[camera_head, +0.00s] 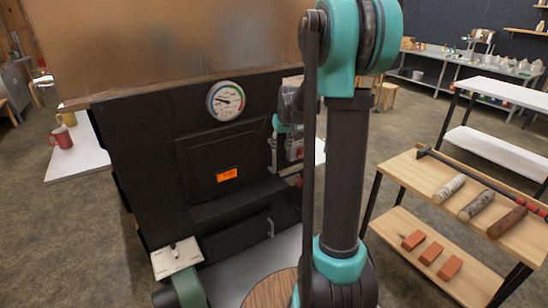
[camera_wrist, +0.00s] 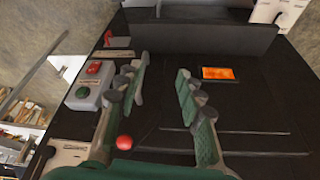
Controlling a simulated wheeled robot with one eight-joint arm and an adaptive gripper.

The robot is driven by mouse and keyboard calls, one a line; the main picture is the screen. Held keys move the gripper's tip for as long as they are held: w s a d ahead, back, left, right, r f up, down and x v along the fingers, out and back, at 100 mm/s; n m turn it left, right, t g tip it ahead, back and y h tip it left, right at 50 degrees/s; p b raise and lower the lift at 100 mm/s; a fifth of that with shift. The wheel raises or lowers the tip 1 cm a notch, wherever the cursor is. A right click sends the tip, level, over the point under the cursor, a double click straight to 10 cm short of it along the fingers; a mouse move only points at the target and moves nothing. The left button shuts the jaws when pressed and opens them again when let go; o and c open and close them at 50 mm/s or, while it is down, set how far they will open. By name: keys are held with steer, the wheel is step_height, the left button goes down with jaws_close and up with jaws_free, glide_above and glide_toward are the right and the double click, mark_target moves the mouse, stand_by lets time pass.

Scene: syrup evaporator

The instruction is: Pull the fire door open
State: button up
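The fire door (camera_head: 205,160) is a black panel in the dark evaporator front, with a small glowing orange window (camera_head: 227,174). It appears shut. The wrist view shows the door face (camera_wrist: 250,115) and its window (camera_wrist: 218,73) to the right of my fingers. My gripper (camera_wrist: 161,90) is open, its two fingers spread in front of the dark front near the door's side edge. A round red knob (camera_wrist: 124,142) shows close to the left finger in the wrist view; I cannot tell whether they touch. My arm hides much of the gripper in the head view.
A control box with red and green buttons (camera_wrist: 90,82) stands close to the left finger. A gauge (camera_head: 226,100) sits above the door, and a lower door handle (camera_head: 270,228) below. A wooden shelf (camera_head: 400,165) with logs and bricks stands right. Mugs (camera_head: 62,137) sit left.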

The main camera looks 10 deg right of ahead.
glide_toward(275, 153)
steer(key=shift+n, duration=0.3)
steer(key=x, duration=1.2)
steer(key=shift+f, duration=0.15)
steer(key=shift+c, duration=0.3)
jaws_close()
